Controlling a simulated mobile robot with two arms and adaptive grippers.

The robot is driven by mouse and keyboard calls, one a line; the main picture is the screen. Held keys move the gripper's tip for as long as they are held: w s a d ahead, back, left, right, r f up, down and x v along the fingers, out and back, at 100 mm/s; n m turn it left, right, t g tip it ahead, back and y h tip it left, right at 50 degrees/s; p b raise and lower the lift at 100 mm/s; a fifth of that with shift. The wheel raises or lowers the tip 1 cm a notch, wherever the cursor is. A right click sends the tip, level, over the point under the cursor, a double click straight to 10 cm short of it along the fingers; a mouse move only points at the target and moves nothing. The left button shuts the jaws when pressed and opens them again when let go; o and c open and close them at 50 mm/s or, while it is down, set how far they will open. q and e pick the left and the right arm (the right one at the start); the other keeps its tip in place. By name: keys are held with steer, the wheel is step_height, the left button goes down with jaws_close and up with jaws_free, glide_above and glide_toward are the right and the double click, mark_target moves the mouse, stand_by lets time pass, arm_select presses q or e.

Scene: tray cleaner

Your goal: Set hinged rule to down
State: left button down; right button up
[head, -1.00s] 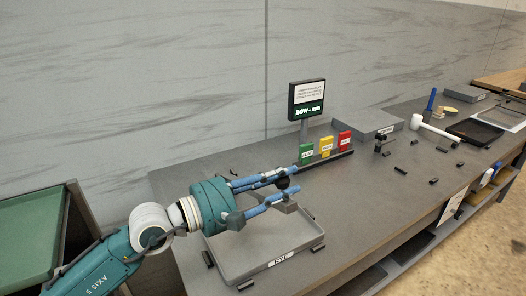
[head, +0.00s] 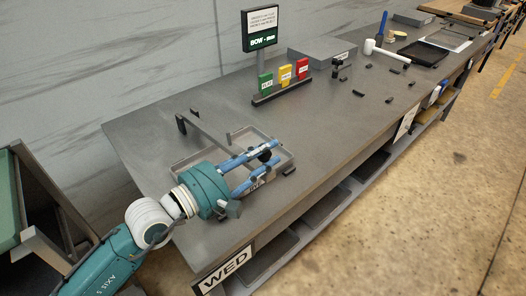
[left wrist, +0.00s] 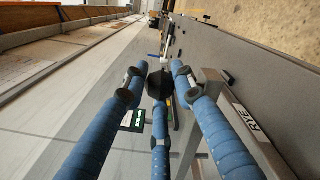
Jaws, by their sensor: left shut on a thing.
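A shallow grey tray (head: 284,152) with a RYE label stands at the near left of the bench. The hinged rule, a thin grey bar (head: 208,131), runs from a dark post at the back left across the tray toward my left gripper (head: 258,167). Its far part is hidden by the fingers. My blue-fingered left gripper is low over the tray's front side, shut on a black knob (left wrist: 158,85), which seems to be the rule's. In the left wrist view, the knob sits between the three fingers. I cannot tell whether the rule touches the tray. My right gripper is out of view.
A rack of green, yellow and red cards (head: 285,74) and a BOW sign (head: 260,31) stand behind the tray. A grey box (head: 322,53), white mallet (head: 385,50) and small dark pieces lie farther right. The bench left of the tray is clear.

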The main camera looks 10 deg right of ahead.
arm_select(q)
steer(key=c, duration=1.7)
jaws_free()
steer(key=shift+w+a, duration=0.1)
steer(key=shift+a, duration=0.05)
steer(key=shift+o, duration=0.2)
steer(key=v, duration=1.2)
